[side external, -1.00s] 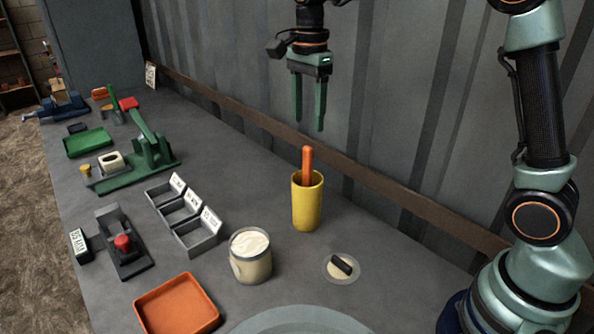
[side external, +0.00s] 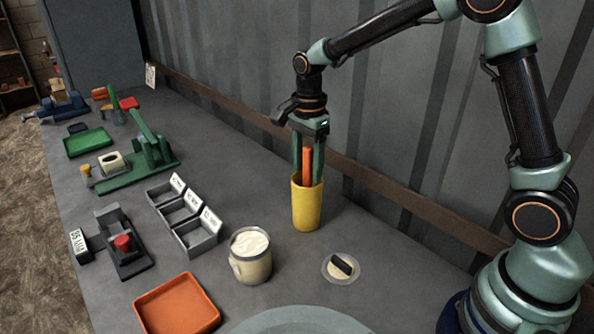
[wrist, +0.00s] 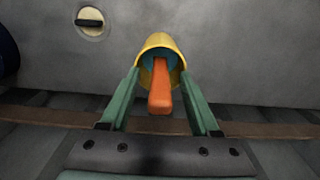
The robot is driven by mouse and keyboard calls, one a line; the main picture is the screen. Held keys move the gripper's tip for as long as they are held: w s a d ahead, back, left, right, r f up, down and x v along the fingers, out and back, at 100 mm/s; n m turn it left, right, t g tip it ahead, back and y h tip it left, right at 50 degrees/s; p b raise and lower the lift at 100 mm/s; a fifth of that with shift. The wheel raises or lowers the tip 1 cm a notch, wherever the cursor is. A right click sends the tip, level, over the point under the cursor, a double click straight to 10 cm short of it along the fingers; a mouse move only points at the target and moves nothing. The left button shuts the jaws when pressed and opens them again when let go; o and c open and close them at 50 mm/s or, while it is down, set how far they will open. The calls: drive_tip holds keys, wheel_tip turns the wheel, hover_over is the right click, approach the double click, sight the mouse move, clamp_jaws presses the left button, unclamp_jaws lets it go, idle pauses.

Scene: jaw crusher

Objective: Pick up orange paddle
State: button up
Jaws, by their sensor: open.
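The orange paddle (side external: 307,165) stands upright in the yellow cup (side external: 307,208), with its handle sticking out above the rim. Its lower part is hidden inside the cup. My gripper (side external: 308,180) points down over the cup, its two green fingers on either side of the handle, with the tips near the rim. In the wrist view, the paddle (wrist: 160,88) lies between the open fingers (wrist: 162,80), with gaps visible on both sides. The yellow cup (wrist: 160,45) shows beyond it.
A jar of pale contents (side external: 251,270) stands left of the cup, and a round lid with a dark handle (side external: 354,275) lies to its right. Grey labelled bins (side external: 200,240) and an orange tray (side external: 178,307) are further left. A corrugated wall (side external: 400,120) rises behind.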

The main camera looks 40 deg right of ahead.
clamp_jaws()
idle(0.3)
